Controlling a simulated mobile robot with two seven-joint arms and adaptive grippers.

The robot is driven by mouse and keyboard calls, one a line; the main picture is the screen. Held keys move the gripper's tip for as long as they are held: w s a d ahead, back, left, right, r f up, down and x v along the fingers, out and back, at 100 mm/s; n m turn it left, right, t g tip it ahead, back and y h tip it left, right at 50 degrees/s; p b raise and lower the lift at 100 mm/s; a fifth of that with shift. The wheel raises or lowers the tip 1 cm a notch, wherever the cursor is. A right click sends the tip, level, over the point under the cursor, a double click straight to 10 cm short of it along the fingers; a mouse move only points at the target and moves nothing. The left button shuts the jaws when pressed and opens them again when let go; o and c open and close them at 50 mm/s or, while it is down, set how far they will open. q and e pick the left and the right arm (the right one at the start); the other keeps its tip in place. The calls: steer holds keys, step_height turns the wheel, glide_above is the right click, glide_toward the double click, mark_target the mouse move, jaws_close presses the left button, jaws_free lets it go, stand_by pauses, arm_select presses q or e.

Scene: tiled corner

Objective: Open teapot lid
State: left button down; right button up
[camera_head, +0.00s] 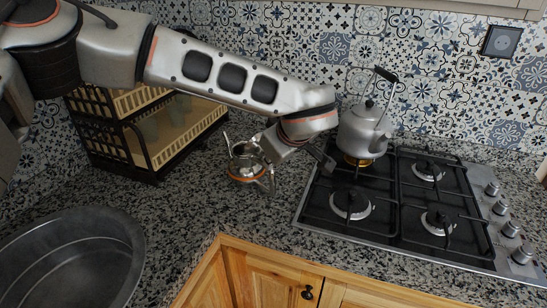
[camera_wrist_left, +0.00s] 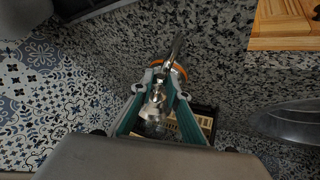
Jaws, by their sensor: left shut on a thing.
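A small shiny metal teapot (camera_head: 247,172) with an orange band stands on the granite counter, left of the stove. My left gripper (camera_head: 266,151) is at the upper right of the teapot, touching or very close to it. In the left wrist view, the teal fingers (camera_wrist_left: 158,92) are closed around a shiny metal part that looks like the teapot lid (camera_wrist_left: 156,101). The teapot's orange band (camera_wrist_left: 172,68) shows just beyond the fingertips. I cannot tell whether the lid is seated or raised. My right gripper is not in view.
A grey kettle (camera_head: 364,132) stands on the back left burner of the gas stove (camera_head: 398,200), close to the right of my arm. A black dish rack (camera_head: 150,145) stands behind at the left. A dark round basin (camera_head: 70,262) is at the front left. Bare counter (camera_head: 185,205) lies between.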

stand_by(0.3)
arm_select(q)
steer(key=c, duration=1.9)
jaws_free()
steer(key=shift+r, duration=0.1)
steer(key=v, duration=1.1)
steer(key=shift+s+d+r, duration=0.15)
steer(key=shift+s+r, duration=0.05)
steer(key=shift+r, duration=0.15)
